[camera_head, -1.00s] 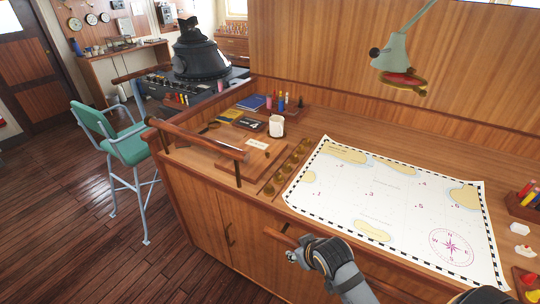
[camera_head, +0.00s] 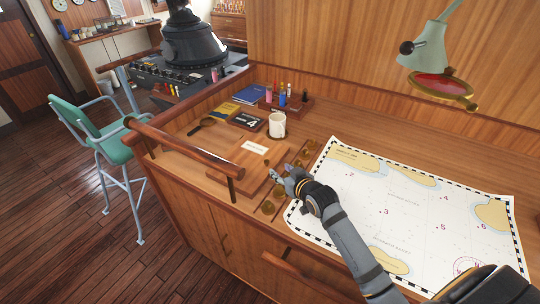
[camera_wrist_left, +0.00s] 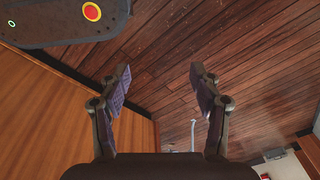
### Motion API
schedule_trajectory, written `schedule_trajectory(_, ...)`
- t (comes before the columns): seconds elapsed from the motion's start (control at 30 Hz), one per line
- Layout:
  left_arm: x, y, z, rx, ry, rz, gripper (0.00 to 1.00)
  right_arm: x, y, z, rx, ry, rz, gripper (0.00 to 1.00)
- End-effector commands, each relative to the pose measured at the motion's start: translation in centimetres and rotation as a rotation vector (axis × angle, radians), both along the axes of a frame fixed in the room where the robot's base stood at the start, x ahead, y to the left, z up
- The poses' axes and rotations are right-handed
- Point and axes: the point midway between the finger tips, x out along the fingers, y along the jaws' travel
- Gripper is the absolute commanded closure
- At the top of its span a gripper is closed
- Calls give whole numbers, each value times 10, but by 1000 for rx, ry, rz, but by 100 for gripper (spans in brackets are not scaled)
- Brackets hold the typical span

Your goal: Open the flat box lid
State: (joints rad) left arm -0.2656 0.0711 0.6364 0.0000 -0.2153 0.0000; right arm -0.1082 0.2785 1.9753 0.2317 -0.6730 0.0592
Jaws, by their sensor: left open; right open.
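The flat wooden box (camera_head: 232,176) lies on the chart desk at its left end, with a white label (camera_head: 255,147) on top. Its lid looks shut. My right gripper (camera_head: 276,177) is open, just at the right side of the box near a small dark knob or catch (camera_head: 266,162). I cannot tell whether it touches the box. My left gripper (camera_wrist_left: 160,90) shows only in the left wrist view, open and empty above the wooden floor.
A wooden rail (camera_head: 185,146) runs along the desk's left edge, close to the box. A lamp (camera_head: 435,60) hangs over the desk.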

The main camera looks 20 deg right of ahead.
Motion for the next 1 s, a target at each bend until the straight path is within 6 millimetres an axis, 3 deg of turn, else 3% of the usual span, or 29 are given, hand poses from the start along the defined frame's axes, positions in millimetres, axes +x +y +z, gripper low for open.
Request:
schedule_trajectory(0.2, -56, 11, 1, 14, 84, -1, 36, 20, 1, -6, 4, -1, -3, 57)
schedule_trajectory(0.3, -67, 13, 4, 16, 99, -1, 36, 39, 3, -14, 3, 0, -2, 57)
schedule_trajectory(0.4, -61, 12, 7, 15, 90, -2, 36, 59, 5, -23, 5, 1, -2, 57)
schedule_trajectory(0.6, -22, 7, 13, 9, 31, -2, 36, 86, 7, -36, 1, 1, -2, 57)
schedule_trajectory(0.67, -18, 6, 13, 7, 25, -1, 36, 91, 7, -38, 0, 2, -1, 57)
schedule_trajectory(1.0, -44, 5, 11, 7, 65, 0, 36, 96, 7, -41, 0, 1, -1, 57)
